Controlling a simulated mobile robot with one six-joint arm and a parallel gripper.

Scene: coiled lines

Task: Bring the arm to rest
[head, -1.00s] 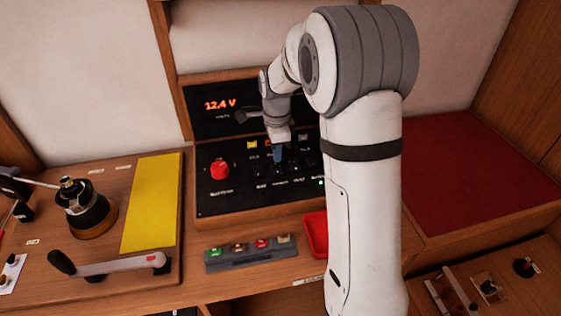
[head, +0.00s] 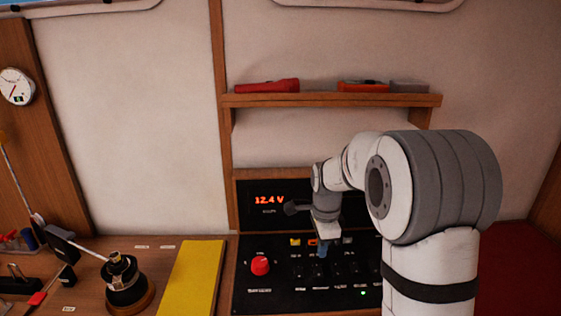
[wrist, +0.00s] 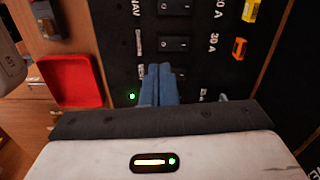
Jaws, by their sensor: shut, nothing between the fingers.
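My gripper (head: 322,252) is in front of the black switch panel (head: 275,298), by its row of switches. In the wrist view its blue fingers (wrist: 160,72) are together with nothing between them, over the panel beside a black rocker switch (wrist: 174,44). The fingers hide part of the panel, and I cannot tell whether they touch it. My arm is bent and reaches in from the right.
A red knob (head: 260,265) is left of the gripper, below the 12.4 V display (head: 269,200). A shelf (head: 330,100) crosses above. A winch (head: 124,282) and a yellow mat (head: 197,278) are at left. A red tray (wrist: 70,80) shows in the wrist view.

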